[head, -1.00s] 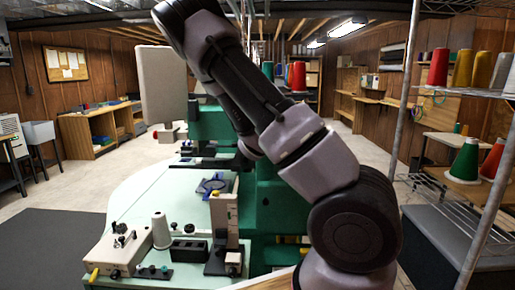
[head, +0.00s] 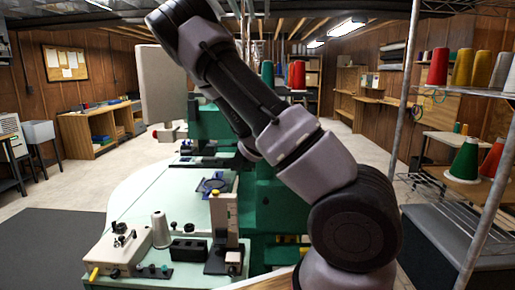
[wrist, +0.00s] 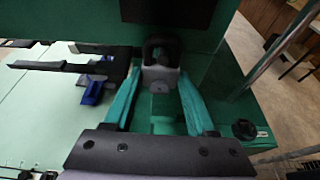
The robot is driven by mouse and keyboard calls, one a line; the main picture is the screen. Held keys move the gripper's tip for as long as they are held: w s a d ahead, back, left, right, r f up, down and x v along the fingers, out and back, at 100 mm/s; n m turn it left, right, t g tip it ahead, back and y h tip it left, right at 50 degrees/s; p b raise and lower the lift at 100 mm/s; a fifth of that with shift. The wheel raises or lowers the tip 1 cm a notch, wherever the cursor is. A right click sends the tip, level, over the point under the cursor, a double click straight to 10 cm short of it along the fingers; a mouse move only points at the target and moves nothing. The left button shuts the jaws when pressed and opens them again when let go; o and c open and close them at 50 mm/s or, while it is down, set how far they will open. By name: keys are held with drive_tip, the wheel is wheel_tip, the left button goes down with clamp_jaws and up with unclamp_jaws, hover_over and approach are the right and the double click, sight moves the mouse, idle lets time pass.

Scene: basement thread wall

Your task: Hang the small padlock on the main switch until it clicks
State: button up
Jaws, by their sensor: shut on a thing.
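In the wrist view my gripper (wrist: 160,90) has its two teal fingers closed in on the small padlock (wrist: 160,78). The padlock has a light grey body and a thick dark shackle, which points up in the picture. A dark panel (wrist: 168,9) lies beyond the shackle at the top of the wrist view; a gap seems to separate them. I cannot tell whether this panel belongs to the main switch. In the head view my arm covers much of the middle, and I cannot make out the gripper or padlock there.
A green machine (head: 275,205) with a pale green table (head: 145,200) stands ahead. A black bar (wrist: 70,66) and a blue part (wrist: 93,90) are left of the padlock. A black knob (wrist: 243,129) is right. A wire shelf with thread cones (head: 465,160) stands at right.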

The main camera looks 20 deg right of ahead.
drive_tip(key=o, duration=1.5)
drive_tip(key=shift+f, duration=0.1)
drive_tip(key=shift+c, duration=0.2)
drive_tip(key=shift+s, duration=0.1)
drive_tip(key=v, duration=1)
drive_tip(key=shift+s, duration=0.3)
drive_tip(key=shift+s+a, duration=0.1)
